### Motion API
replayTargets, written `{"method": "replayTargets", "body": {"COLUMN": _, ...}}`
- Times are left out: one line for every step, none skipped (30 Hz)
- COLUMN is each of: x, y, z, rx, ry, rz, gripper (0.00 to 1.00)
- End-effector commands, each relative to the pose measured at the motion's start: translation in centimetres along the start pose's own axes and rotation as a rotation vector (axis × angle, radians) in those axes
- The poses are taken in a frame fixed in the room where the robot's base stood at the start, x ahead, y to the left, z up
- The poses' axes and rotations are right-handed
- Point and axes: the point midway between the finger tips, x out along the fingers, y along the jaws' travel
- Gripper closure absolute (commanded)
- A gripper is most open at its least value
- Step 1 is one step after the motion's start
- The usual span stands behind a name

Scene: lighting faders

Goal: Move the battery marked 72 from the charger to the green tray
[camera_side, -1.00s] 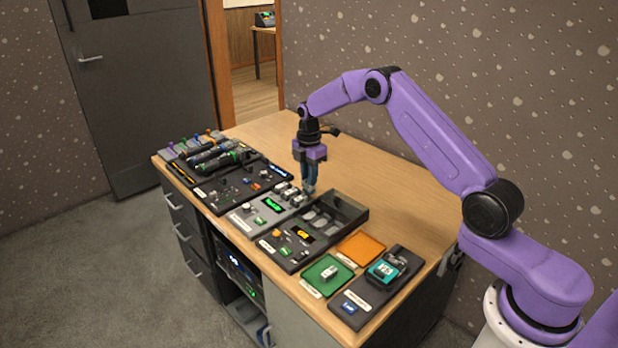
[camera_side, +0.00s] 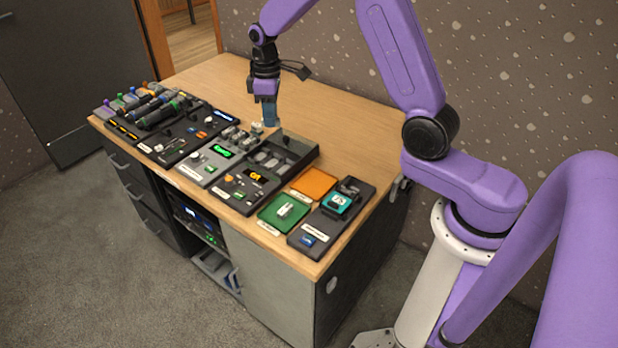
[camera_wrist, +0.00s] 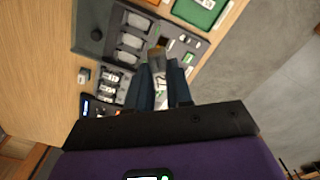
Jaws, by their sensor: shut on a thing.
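My gripper (camera_side: 271,122) is shut on a small pale battery (camera_wrist: 157,64), held between the blue fingertips in the wrist view. In the side view the fingertips are over the rear of the panels, near a row of white batteries (camera_side: 235,135) on the grey panel with a green display, which I take for the charger. The held battery is hardly visible there. The green tray (camera_side: 270,214) lies at the front right of the bench, with one small white battery (camera_side: 285,210) on it. The green tray also shows in the wrist view (camera_wrist: 187,10).
A dark box with grey oval compartments (camera_side: 302,150) stands between the gripper and the trays. An orange tray (camera_side: 314,183) and a dark stand with a teal device (camera_side: 337,203) lie beside the green tray. Black panels with tools crowd the left. The bench behind is clear.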

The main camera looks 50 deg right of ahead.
Motion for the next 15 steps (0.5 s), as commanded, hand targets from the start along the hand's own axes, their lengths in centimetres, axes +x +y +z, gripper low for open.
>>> {"method": "replayTargets", "body": {"x": -0.5, "y": -1.0, "z": 0.8, "rx": 0.070, "ry": 0.001, "rz": 0.001, "gripper": 1.00}}
{"method": "replayTargets", "body": {"x": -0.7, "y": -1.5, "z": 1.2, "rx": 0.114, "ry": 0.002, "rz": 0.001, "gripper": 1.00}}
{"method": "replayTargets", "body": {"x": -0.9, "y": -2.2, "z": 1.9, "rx": 0.174, "ry": 0.002, "rz": 0.001, "gripper": 1.00}}
{"method": "replayTargets", "body": {"x": -1.1, "y": -2.7, "z": 2.3, "rx": 0.217, "ry": 0.002, "rz": 0.001, "gripper": 1.00}}
{"method": "replayTargets", "body": {"x": -1.3, "y": -3.2, "z": 2.8, "rx": 0.258, "ry": 0.001, "rz": 0.001, "gripper": 1.00}}
{"method": "replayTargets", "body": {"x": -1.4, "y": -3.9, "z": 3.3, "rx": 0.311, "ry": 0.002, "rz": 0.001, "gripper": 1.00}}
{"method": "replayTargets", "body": {"x": -1.5, "y": -4.3, "z": 3.7, "rx": 0.349, "ry": 0.002, "rz": 0.001, "gripper": 1.00}}
{"method": "replayTargets", "body": {"x": -1.6, "y": -4.8, "z": 4.1, "rx": 0.385, "ry": 0.002, "rz": 0.001, "gripper": 1.00}}
{"method": "replayTargets", "body": {"x": -1.7, "y": -5.3, "z": 4.6, "rx": 0.428, "ry": 0.000, "rz": 0.000, "gripper": 1.00}}
{"method": "replayTargets", "body": {"x": -1.8, "y": -5.6, "z": 5.0, "rx": 0.458, "ry": 0.001, "rz": 0.000, "gripper": 1.00}}
{"method": "replayTargets", "body": {"x": -1.8, "y": -5.9, "z": 5.3, "rx": 0.485, "ry": 0.001, "rz": 0.000, "gripper": 1.00}}
{"method": "replayTargets", "body": {"x": -1.8, "y": -6.3, "z": 5.6, "rx": 0.517, "ry": 0.001, "rz": 0.000, "gripper": 1.00}}
{"method": "replayTargets", "body": {"x": -1.9, "y": -6.5, "z": 5.8, "rx": 0.537, "ry": 0.001, "rz": 0.000, "gripper": 1.00}}
{"method": "replayTargets", "body": {"x": -1.9, "y": -6.7, "z": 6.1, "rx": 0.554, "ry": 0.000, "rz": 0.000, "gripper": 1.00}}
{"method": "replayTargets", "body": {"x": -1.9, "y": -6.9, "z": 6.2, "rx": 0.574, "ry": 0.001, "rz": 0.000, "gripper": 1.00}}
